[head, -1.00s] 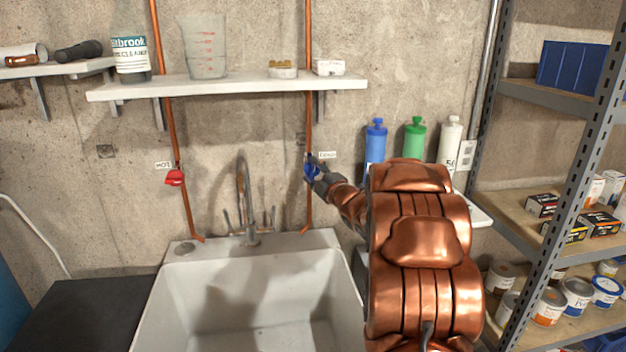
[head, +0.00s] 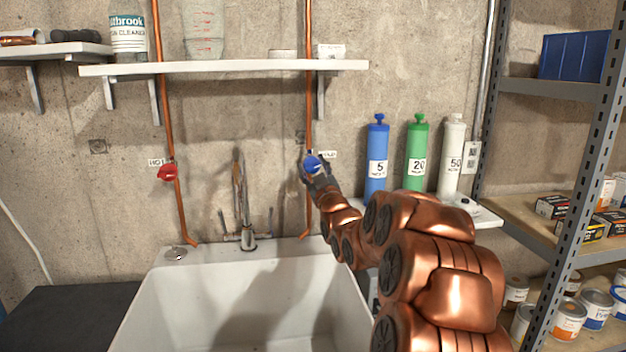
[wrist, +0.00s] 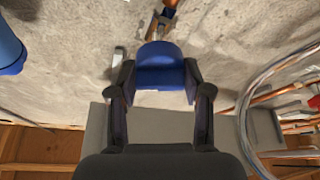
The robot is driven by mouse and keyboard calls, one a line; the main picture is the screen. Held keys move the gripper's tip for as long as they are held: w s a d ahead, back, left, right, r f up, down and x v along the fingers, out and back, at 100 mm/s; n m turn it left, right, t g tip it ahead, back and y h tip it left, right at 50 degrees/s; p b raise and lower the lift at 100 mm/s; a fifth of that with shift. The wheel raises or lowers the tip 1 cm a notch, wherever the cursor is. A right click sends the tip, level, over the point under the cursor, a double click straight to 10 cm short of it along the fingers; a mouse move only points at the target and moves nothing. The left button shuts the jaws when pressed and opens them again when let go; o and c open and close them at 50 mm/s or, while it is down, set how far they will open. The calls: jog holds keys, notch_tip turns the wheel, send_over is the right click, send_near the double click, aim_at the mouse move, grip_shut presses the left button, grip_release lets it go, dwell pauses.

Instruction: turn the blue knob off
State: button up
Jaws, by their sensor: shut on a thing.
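The blue knob (head: 312,163) sits on the right copper pipe (head: 309,110) above the sink's right end, beside a small white label (head: 328,155). My gripper (head: 312,172) reaches it from below right. In the wrist view the blue knob (wrist: 159,66) lies between the two dark fingertips of my gripper (wrist: 152,82), which are shut on its sides. Part of the knob's lower edge is hidden by the gripper in the head view.
A red knob (head: 167,173) is on the left copper pipe by a HOT label (head: 156,162). A faucet (head: 247,205) stands between the pipes over the white sink (head: 240,290). Blue, green and white cylinders stand right of my gripper. A shelf (head: 225,69) hangs above.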

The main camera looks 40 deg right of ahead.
jog(key=shift+f+m+g+h+b, duration=0.15)
jog(key=shift+m+h+b, duration=0.6)
jog(key=shift+m, duration=0.9)
jog(key=shift+m+g+h+b, duration=0.25)
jog(key=shift+m+h+b, duration=0.45)
jog(key=shift+m, duration=0.95)
jog(key=shift+h, duration=0.25)
jog(key=o, duration=1.1)
jog(key=shift+o, duration=0.2)
jog(key=v, duration=1.1)
jog(key=shift+s+a, duration=0.25)
jog(key=shift+s, duration=0.15)
